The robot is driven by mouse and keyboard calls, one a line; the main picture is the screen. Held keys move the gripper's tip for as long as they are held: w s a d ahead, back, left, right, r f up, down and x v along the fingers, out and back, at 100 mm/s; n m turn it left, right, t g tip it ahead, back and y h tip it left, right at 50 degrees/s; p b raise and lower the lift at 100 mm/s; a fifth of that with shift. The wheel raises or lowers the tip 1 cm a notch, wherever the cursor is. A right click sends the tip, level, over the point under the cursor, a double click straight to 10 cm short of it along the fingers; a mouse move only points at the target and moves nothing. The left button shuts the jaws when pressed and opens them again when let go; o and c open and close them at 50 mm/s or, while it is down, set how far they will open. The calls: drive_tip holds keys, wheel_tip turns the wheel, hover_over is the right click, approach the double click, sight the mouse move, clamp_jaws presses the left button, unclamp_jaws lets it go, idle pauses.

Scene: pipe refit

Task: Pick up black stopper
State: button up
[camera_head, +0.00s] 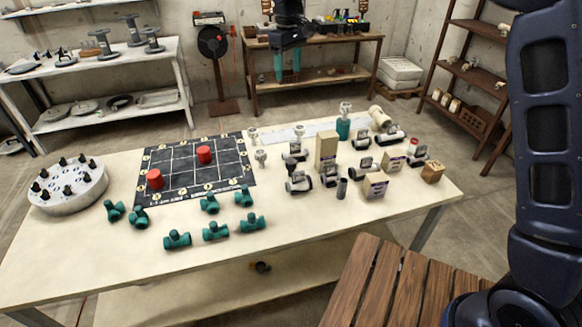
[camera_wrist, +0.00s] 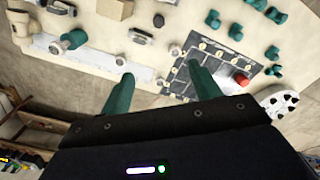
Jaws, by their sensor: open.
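Several small black stoppers (camera_head: 63,162) stand upright around the top of a round pale disc (camera_head: 70,200) at the left end of the table. The disc also shows at the right edge of the wrist view (camera_wrist: 268,97), where the stoppers are too small to make out well. My gripper (camera_head: 288,70) hangs beyond the far side of the table, high and well away from the disc. In the wrist view its two teal fingers (camera_wrist: 163,88) are spread apart with nothing between them.
A black grid mat (camera_head: 180,181) with two red cylinders (camera_head: 155,179) lies right of the disc. Several teal pipe tees (camera_head: 215,231) lie in front of it. Grey fittings, boxes (camera_head: 374,186) and a tall block (camera_head: 326,150) crowd the right half. The table's front left is clear.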

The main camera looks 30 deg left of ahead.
sight(289, 161)
wheel_tip(289, 161, down, 34)
drive_tip(key=shift+r, duration=0.1)
drive_tip(key=shift+w+d+f, duration=0.1)
drive_tip(key=shift+f, duration=1.35)
drive_tip(key=shift+w+d+f, duration=0.1)
drive_tip(key=shift+f, duration=1.3)
drive_tip(key=shift+c, duration=0.3)
drive_tip(key=c, duration=1)
